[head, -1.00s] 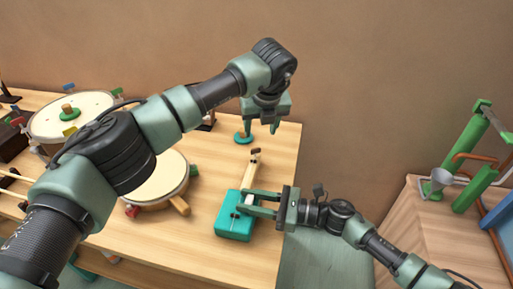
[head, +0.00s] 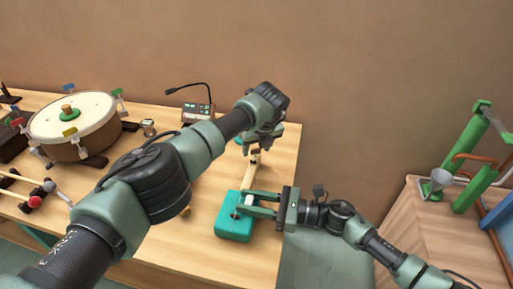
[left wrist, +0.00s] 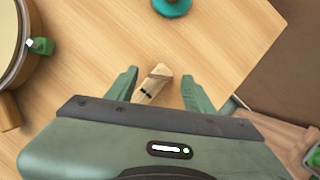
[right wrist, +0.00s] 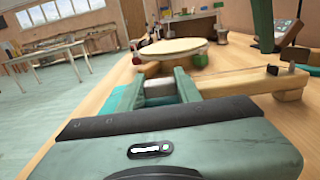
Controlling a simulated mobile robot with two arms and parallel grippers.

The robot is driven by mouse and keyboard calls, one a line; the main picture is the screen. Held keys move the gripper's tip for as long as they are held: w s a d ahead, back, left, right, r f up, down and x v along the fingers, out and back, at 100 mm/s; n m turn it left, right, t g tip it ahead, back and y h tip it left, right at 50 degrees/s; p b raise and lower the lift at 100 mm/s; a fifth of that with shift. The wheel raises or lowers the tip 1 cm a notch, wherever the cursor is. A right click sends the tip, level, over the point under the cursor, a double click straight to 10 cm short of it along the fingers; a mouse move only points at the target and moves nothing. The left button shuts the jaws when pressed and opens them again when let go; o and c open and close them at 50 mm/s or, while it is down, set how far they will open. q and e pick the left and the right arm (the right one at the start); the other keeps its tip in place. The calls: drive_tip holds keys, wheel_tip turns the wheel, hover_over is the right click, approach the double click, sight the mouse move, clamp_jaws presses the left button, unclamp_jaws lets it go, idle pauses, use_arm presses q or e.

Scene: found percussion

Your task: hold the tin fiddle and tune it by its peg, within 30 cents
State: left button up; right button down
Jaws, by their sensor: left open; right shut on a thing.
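The tin fiddle has a teal body (head: 233,230) and a pale wooden neck (head: 250,178) pointing toward the back of the table. My right gripper (head: 247,203) is shut on it near where the neck meets the body; a pale piece shows between its fingers in the right wrist view (right wrist: 159,88). My left gripper (head: 257,147) is open above the neck's far end. In the left wrist view its fingers stand on either side of the neck's head (left wrist: 152,90), with a brown peg (left wrist: 161,71) at the tip. I cannot tell whether they touch it.
A desk unit with a gooseneck (head: 199,112) stands at the back of the table. A teal round object (left wrist: 172,6) lies beyond the fiddle head.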

use_arm(q)
drive_tip(key=shift+f, duration=0.2)
clamp_jaws()
drive_tip(key=shift+w+a+m+h, duration=0.1)
drive_tip(key=shift+a+m+h, duration=0.05)
drive_tip(key=shift+m, duration=0.4)
drive_tip(key=shift+a+m+h, duration=0.1)
drive_tip(key=shift+m+h, duration=0.05)
drive_tip(key=shift+m, duration=0.4)
drive_tip(key=m+h, duration=0.1)
drive_tip(key=m, duration=0.2)
unclamp_jaws()
